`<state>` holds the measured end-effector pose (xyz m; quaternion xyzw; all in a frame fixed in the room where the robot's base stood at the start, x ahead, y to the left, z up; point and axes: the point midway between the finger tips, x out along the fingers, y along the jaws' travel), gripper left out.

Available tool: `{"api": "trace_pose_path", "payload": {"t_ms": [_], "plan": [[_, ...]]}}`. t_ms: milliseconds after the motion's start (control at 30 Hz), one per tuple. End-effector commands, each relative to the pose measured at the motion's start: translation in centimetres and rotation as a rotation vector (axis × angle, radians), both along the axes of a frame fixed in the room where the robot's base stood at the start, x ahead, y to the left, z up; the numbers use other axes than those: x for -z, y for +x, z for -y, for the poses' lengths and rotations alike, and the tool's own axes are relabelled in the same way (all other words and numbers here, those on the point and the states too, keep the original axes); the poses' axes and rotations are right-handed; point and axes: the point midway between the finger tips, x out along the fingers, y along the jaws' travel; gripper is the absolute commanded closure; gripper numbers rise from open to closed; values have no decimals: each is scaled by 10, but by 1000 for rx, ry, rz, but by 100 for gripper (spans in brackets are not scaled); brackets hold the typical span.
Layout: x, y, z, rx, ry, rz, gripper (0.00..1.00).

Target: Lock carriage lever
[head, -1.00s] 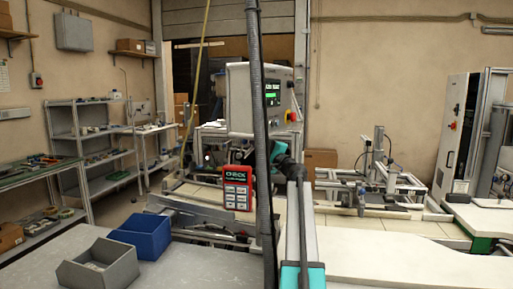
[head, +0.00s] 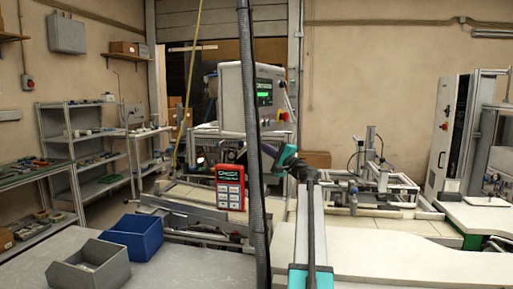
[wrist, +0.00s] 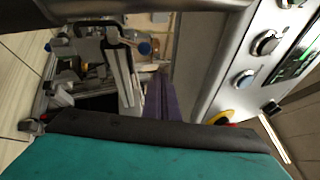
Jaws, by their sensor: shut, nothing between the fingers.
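My gripper (head: 268,150) is at the arm's far end in the head view, in front of the machine with the control cabinet (head: 231,95). In the wrist view the teal and black gripper body fills the bottom, and the narrow purple fingers (wrist: 160,97) stand together with nothing between them. A metal carriage-like frame (wrist: 122,75) with a dark handle-like bar (wrist: 122,36) and a blue knob (wrist: 144,48) lies beyond them to the left. I cannot tell which part is the lever or how it is set. The fingers look apart from the frame.
The cabinet's button panel (wrist: 255,70) is close on the right in the wrist view. A red check device (head: 229,190) stands left of my arm. A blue bin (head: 135,238) and a grey bin (head: 88,268) sit on the left table. The pale bench (head: 400,259) at right is clear.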

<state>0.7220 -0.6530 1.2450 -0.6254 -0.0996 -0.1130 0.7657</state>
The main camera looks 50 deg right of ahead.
Motion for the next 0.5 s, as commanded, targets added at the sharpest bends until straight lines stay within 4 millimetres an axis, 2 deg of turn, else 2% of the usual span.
{"api": "trace_pose_path", "payload": {"t_ms": [33, 233, 500], "plan": [[2, -10, -1, 2, 0, 1, 100], [4, -40, -2, 1, -1, 0, 100], [6, -62, -3, -1, 0, 0, 100]]}}
